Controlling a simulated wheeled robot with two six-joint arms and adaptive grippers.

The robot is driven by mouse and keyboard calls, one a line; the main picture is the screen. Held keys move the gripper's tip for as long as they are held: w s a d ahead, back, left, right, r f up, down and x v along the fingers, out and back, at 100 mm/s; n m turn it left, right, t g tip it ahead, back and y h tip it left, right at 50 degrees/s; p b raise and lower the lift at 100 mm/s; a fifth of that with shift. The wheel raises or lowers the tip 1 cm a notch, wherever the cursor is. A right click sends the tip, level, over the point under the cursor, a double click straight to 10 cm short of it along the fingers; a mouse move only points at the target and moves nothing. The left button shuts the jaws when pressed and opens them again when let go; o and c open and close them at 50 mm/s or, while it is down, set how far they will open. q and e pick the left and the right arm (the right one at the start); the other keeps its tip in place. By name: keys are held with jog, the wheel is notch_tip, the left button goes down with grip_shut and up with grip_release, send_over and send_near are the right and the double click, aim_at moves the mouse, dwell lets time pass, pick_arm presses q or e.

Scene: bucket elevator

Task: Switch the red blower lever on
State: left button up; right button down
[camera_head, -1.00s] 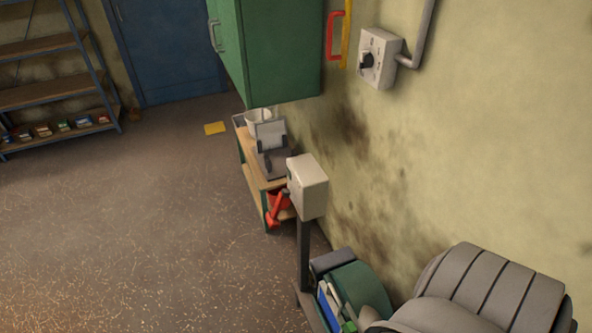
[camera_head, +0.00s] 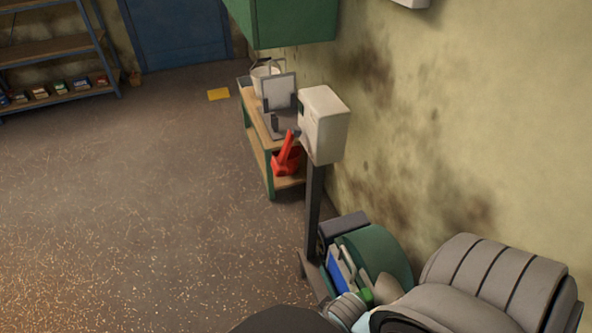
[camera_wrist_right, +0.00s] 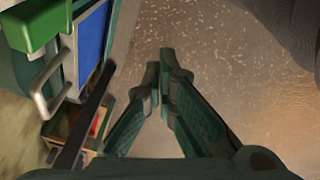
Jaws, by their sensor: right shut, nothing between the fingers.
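The red blower lever (camera_head: 288,146) shows in the head view at the left side of a pale grey box (camera_head: 325,125) on a dark post (camera_head: 313,210). It slants down and to the left. Its lower end overlaps red behind it, so its outline there is unclear. My right gripper (camera_wrist_right: 160,80) is shut and empty in the right wrist view, its fingertips together over the floor, apart from the lever. The right gripper's fingers do not show in the head view. My left gripper is in neither view.
A wooden bench (camera_head: 255,155) with green legs stands behind the post. A green rounded machine (camera_head: 375,255) and a blue panel (camera_head: 340,272) sit at the post's foot. A green cabinet (camera_head: 290,25) hangs on the wall.

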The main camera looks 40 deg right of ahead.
jog(key=w+a+r+m+t+y+b, duration=0.2)
jog(key=w+r+m+t+y+b, duration=0.15)
jog(key=w, duration=0.35)
jog(key=w+a+r+m+t+y+b, duration=0.2)
jog(key=w+r+m+t+b, duration=0.15)
jog(key=w, duration=0.35)
jog(key=w+d+r+m+t+h, duration=0.3)
jog(key=w+d+r+m+t, duration=0.1)
jog(key=d+m, duration=0.4)
jog(key=w+d+r+m+t+h, duration=0.3)
jog(key=d+r+m, duration=0.4)
jog(key=d, duration=0.3)
jog(key=shift+w+d+m+t+b, duration=0.4)
jog(key=shift+w+m+t, duration=0.1)
jog(key=shift+m+t, duration=0.45)
jog(key=shift+w+h, duration=0.1)
jog(key=shift+h, duration=0.15)
